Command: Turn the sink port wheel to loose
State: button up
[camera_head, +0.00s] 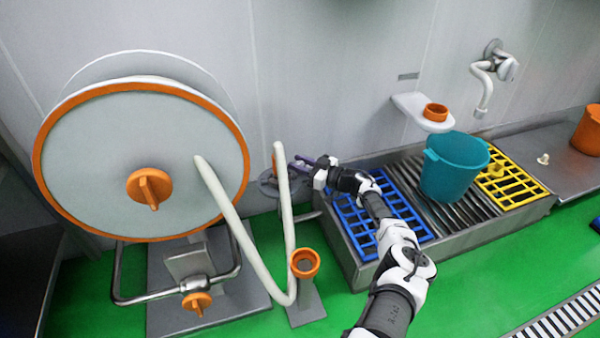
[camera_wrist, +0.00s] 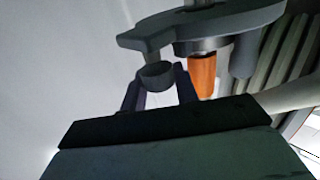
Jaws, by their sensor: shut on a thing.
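The grey port wheel (camera_head: 268,188) is mounted low on the wall, right of the big hose reel and partly hidden behind the hose and my gripper. An orange part (camera_head: 276,160) shows beside it. My gripper (camera_head: 304,161) reaches in from the right, its dark fingers at the wheel. In the wrist view the wheel (camera_wrist: 235,17) is at the top, with the orange part (camera_wrist: 203,75) below its hub. A short dark grey round peg (camera_wrist: 155,75) of the wheel sits between my fingertips (camera_wrist: 158,88), and my gripper is shut on it. The wheel's markings cannot be read.
The hose reel (camera_head: 100,150) stands left, its cream hose (camera_head: 240,225) hanging close to the wheel. The sink trough (camera_head: 350,262) holds a blue grid (camera_head: 408,218), a yellow grid (camera_head: 515,192) and a teal bucket (camera_head: 450,172). Green floor is open in front.

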jog(key=shift+n+g+b, duration=0.3)
jog(key=shift+g+b, duration=0.1)
jog(key=shift+b, duration=0.05)
jog(key=o, duration=0.9)
jog(key=shift+o, duration=0.2)
jog(key=p+v, duration=0.3)
jog(key=v, duration=1.1)
jog(key=shift+w+f, duration=0.15)
jog(key=shift+f, duration=0.15)
